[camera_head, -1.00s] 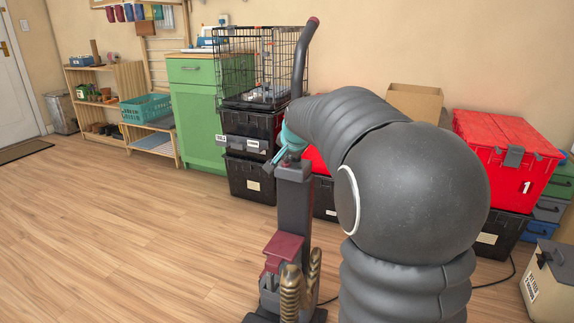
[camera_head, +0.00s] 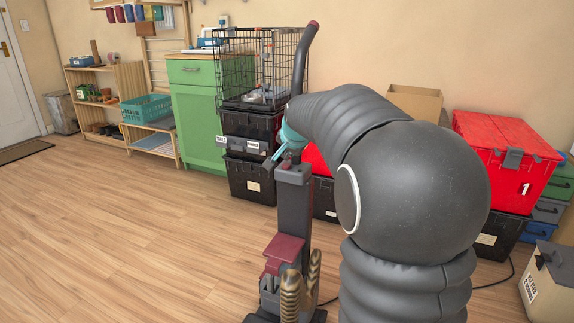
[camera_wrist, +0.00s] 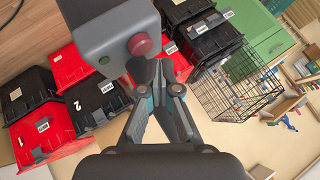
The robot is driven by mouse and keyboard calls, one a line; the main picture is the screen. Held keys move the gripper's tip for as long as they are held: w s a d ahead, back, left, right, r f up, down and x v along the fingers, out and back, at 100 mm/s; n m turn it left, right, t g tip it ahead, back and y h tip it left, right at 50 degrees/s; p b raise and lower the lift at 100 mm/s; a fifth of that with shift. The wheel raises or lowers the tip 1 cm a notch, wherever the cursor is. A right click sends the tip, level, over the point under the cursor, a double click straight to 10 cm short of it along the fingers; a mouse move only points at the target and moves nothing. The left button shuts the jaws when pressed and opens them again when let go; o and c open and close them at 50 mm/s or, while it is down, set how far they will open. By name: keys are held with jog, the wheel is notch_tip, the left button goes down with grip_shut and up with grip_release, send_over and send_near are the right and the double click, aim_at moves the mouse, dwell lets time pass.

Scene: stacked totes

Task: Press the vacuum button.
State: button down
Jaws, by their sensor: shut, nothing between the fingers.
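The upright vacuum (camera_head: 294,208) stands in front of me, with a dark grey column, a curved handle and a dark red part low down. In the wrist view, the grey vacuum body (camera_wrist: 108,28) fills the upper left. In the head view, my teal gripper (camera_head: 285,145) is at the column's top, partly hidden by my arm.
Black and red totes (camera_head: 249,178) and a wire cage (camera_head: 262,70) stand behind the vacuum. A red tote (camera_head: 500,160) stands at right, with a beige box (camera_head: 548,275) near it. A green cabinet (camera_head: 196,120) is behind left. The wooden floor at left is clear.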

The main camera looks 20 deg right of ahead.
aim_at(287, 171)
jog(key=shift+r+p, duration=1.7)
jog(key=shift+r, duration=0.9)
jog(key=shift+f+n, duration=0.1)
jog(key=shift+n, duration=0.2)
jog(key=s+f, duration=0.1)
jog(key=f, duration=0.1)
jog(key=s+f+n+g, duration=0.1)
jog(key=s+a+f+n+g, duration=0.1)
jog(key=s+f, duration=0.1)
jog(key=shift+s+f+y, duration=0.1)
jog(key=shift+f+y, duration=0.2)
jog(key=shift+f, duration=0.05)
jog(key=s+a+f+n, duration=0.1)
jog(key=s+a, duration=0.3)
jog(key=s, duration=0.7)
jog(key=s+a+f+n+g, duration=0.1)
jog(key=s+a+n, duration=0.3)
jog(key=s, duration=0.7)
jog(key=s+a+f+n+y, duration=0.1)
jog(key=s+a+f+n, duration=0.2)
jog(key=s, duration=0.9)
jog(key=shift+a+g, duration=0.3)
jog(key=shift+a, duration=0.45)
